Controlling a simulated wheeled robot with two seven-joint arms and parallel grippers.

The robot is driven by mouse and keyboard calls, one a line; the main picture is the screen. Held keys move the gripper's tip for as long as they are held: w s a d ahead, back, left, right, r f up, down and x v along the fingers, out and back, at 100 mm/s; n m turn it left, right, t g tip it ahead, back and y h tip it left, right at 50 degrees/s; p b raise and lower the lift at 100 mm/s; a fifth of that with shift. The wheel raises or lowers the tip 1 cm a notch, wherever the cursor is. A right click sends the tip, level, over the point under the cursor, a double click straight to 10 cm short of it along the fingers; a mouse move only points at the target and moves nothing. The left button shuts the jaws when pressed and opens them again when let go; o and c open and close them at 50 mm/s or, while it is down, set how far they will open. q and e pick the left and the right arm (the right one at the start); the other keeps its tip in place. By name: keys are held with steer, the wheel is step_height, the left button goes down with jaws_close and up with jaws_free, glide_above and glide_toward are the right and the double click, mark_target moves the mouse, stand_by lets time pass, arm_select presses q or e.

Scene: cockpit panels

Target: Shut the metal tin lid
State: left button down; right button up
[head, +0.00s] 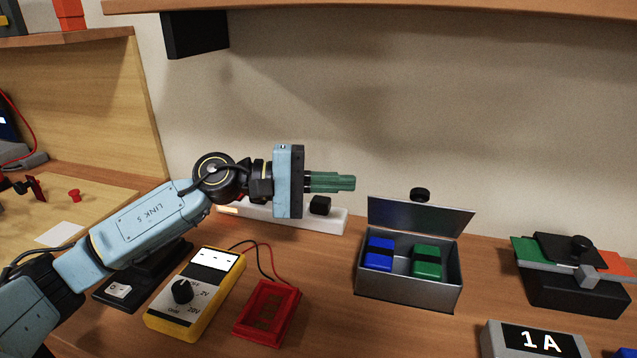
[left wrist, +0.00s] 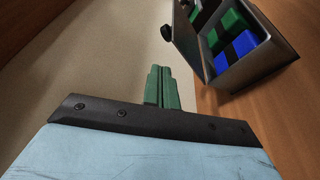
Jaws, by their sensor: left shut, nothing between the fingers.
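The metal tin (head: 407,288) stands on the wooden bench at right of centre, with its lid (head: 420,216) raised upright at the back. A black knob (head: 420,195) shows at the lid's top edge. Inside the tin are a blue block (head: 379,255) and a green block (head: 427,262). My left gripper (head: 354,183) is shut and empty, with green fingers pointing right, left of the lid and apart from it in the picture. In the left wrist view the tin (left wrist: 262,64), open lid (left wrist: 187,38) and knob (left wrist: 166,32) lie beyond the fingers (left wrist: 160,72). My right gripper is not in view.
A yellow meter (head: 195,293) and a red frame (head: 268,312) sit left of the tin. A white power strip (head: 335,220) lies behind my left gripper. A black device with a lever (head: 575,275) and a "1 A" box (head: 535,340) stand to the right. A shelf (head: 400,8) overhangs above.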

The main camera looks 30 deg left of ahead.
arm_select(q)
steer(key=v, duration=0.3)
steer(key=shift+s+a, duration=0.25)
steer(key=shift+s, duration=0.05)
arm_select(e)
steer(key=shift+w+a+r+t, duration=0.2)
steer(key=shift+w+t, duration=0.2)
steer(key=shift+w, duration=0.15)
